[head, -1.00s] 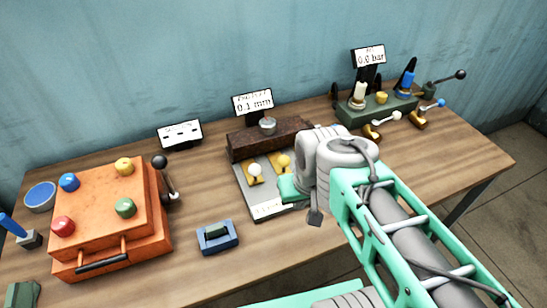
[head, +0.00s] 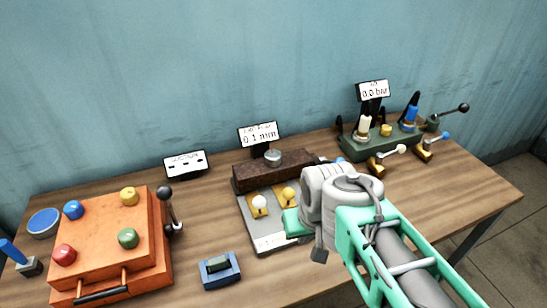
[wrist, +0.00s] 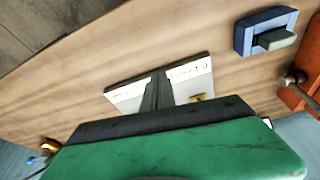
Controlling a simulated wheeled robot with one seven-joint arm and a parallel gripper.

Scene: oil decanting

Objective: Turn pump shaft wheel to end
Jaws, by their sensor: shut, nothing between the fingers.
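The shaft device at the middle back of the table is a rusty brown block (head: 275,171) with a round grey metal knob (head: 273,157) on top. A small bluish part (head: 340,160) shows at the block's right end, partly behind my arm. I cannot tell which of these is the pump shaft wheel. My gripper shows in the wrist view as two dark fingers (wrist: 157,82) pressed together, empty, above the grey plate (wrist: 190,80). In the head view its fingers are hidden, and only its green body (head: 291,221) shows beside the plate's right edge.
A display (head: 259,135) reading 0.1 mm stands behind the block. White and yellow knobs (head: 260,203) sit on the plate. An orange box (head: 105,240) and a blue switch (head: 220,268) stand left. A green valve unit (head: 380,143) stands at right. Bare wood lies between.

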